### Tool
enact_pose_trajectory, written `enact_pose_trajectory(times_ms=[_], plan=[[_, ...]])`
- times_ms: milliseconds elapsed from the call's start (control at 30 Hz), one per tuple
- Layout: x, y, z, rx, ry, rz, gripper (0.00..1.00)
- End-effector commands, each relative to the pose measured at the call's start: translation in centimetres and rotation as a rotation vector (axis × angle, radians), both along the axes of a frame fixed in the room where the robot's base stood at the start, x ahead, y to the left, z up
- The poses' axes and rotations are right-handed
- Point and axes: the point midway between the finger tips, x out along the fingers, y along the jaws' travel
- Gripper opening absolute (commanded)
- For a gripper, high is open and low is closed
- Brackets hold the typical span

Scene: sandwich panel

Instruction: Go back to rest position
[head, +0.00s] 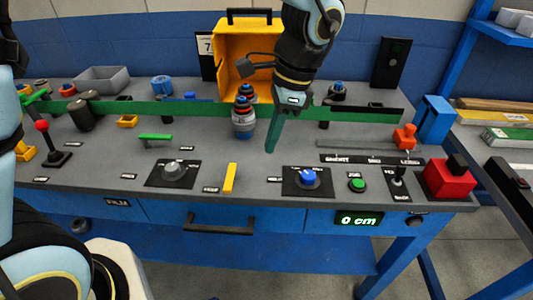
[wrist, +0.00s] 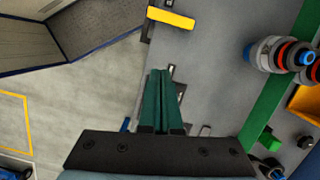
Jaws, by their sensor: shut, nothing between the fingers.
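My gripper (head: 271,146) hangs down over the middle of the grey panel table (head: 120,165), its green fingers closed together with nothing between them. In the wrist view my gripper (wrist: 161,72) shows its two green fingers side by side, above the table's front part. In the head view the blue knob (head: 308,178) on its black plate is in front and to the right of my fingertips. The yellow bar (head: 230,178) stands in front and to the left of them. I cannot tell the exact height of the fingertips above the table.
A stack of grey and blue rings (head: 243,122) stands left of my gripper, before an open yellow box (head: 233,50). A long green strip (head: 165,108) crosses the table. A red block (head: 449,178) sits at the right corner. A grey knob (head: 173,169) is at front left.

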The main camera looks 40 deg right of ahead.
Motion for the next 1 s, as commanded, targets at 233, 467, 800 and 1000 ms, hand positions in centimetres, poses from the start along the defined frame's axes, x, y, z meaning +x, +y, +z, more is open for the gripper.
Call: enact_pose_trajectory(times_ms=[233,467,800,1000], plan=[[-0.1,-0.1,0.6,0.0,0.0,0.001,0.0],[-0.1,-0.1,0.6,0.0,0.0,0.001,0.0],[2.0,1.3,0.5,-0.016,-0.002,0.1,0.0],[9.7,8.3,0.5,-0.101,-0.022,0.554,0.0]])
